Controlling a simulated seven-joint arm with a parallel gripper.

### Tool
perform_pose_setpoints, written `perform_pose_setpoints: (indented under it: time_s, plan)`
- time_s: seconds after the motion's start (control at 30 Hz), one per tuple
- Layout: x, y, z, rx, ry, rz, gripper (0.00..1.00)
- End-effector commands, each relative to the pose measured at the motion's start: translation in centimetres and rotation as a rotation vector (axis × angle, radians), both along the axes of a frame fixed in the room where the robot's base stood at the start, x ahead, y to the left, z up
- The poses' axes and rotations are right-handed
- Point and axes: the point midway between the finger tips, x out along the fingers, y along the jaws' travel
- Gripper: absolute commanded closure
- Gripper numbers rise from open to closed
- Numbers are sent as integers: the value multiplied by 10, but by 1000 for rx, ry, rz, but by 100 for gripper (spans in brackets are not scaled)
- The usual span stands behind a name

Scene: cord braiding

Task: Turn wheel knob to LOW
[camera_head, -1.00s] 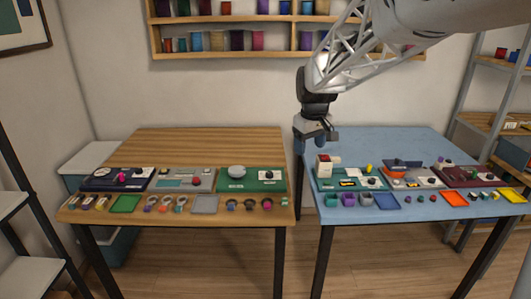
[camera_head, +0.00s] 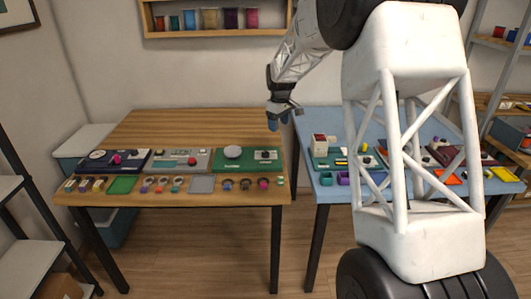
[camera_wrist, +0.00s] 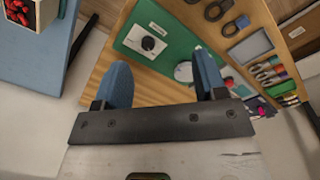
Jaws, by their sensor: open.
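A green board (camera_head: 218,162) lies at the right end of the wooden table. It carries a round pale knob (camera_head: 232,152) and a white panel (camera_head: 266,155) with a dark knob. In the wrist view the panel's dark knob (camera_wrist: 148,43) shows beyond my fingers, and the round pale knob (camera_wrist: 184,72) is partly hidden by the right finger. I cannot tell which one is the wheel knob, or read the markings. My gripper (camera_head: 279,119) is open and empty, above and behind the board's right end, apart from it. Its blue fingers (camera_wrist: 162,62) frame the wrist view.
The wooden table (camera_head: 160,128) also holds a grey board (camera_head: 182,160), a dark blue board (camera_head: 113,161) and small rings and squares along its front. The blue table (camera_head: 318,125) stands to the right across a gap, with more boards. My arm hides part of it.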

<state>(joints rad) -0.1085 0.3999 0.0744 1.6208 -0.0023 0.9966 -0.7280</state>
Motion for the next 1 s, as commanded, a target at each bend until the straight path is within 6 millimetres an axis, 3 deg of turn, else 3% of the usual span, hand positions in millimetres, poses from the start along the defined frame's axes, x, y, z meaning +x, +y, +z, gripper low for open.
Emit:
perform_pose_setpoints:
  time_s: [0.3, 0.6, 0.8, 1.0]
  plan:
    - [62, 21, -57, -5, 24, 103, 35]
    - [109, 39, -111, -8, 43, 194, 35]
    - [124, 46, -130, -9, 48, 226, 35]
    - [127, 47, -134, -9, 50, 232, 35]
